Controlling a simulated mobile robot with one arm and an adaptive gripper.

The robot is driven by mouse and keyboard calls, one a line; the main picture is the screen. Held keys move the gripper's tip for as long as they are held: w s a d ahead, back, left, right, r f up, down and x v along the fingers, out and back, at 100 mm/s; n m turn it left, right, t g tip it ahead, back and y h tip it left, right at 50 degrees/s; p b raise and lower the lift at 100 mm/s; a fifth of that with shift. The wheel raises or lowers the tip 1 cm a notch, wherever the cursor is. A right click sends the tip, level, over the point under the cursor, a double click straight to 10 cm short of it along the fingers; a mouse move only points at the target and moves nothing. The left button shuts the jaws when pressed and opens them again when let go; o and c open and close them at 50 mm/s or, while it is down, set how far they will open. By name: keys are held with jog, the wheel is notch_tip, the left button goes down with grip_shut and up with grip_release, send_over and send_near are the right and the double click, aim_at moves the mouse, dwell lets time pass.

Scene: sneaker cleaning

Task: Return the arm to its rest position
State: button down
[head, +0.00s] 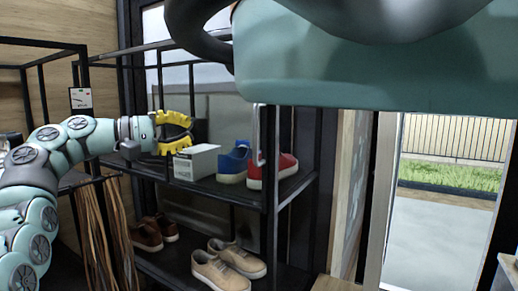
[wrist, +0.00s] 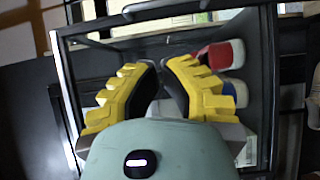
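My gripper (head: 190,130), with curved yellow ribbed fingers, is at the left-centre of the head view, level with the shelf's upper part. In the wrist view, my gripper (wrist: 161,64) shows a narrow gap between its fingertips and nothing held. The arm reaches in from the left edge. A white box (head: 196,163) stands on the upper shelf just below and right of the gripper; I cannot tell the exact clearance. A blue sneaker (head: 233,162) and a red sneaker (head: 272,170) sit right of it. The red sneaker (wrist: 222,54) also shows in the wrist view.
The black shelf rack (head: 271,180) has posts close around the gripper. Brown shoes (head: 153,232) and beige shoes (head: 228,265) are on the lower shelf. Brown laces (head: 95,240) hang at left. A glass door (head: 440,200) opens onto a yard at right.

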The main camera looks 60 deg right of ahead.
jog(key=shift+w+a, duration=0.2)
jog(key=shift+a, duration=0.2)
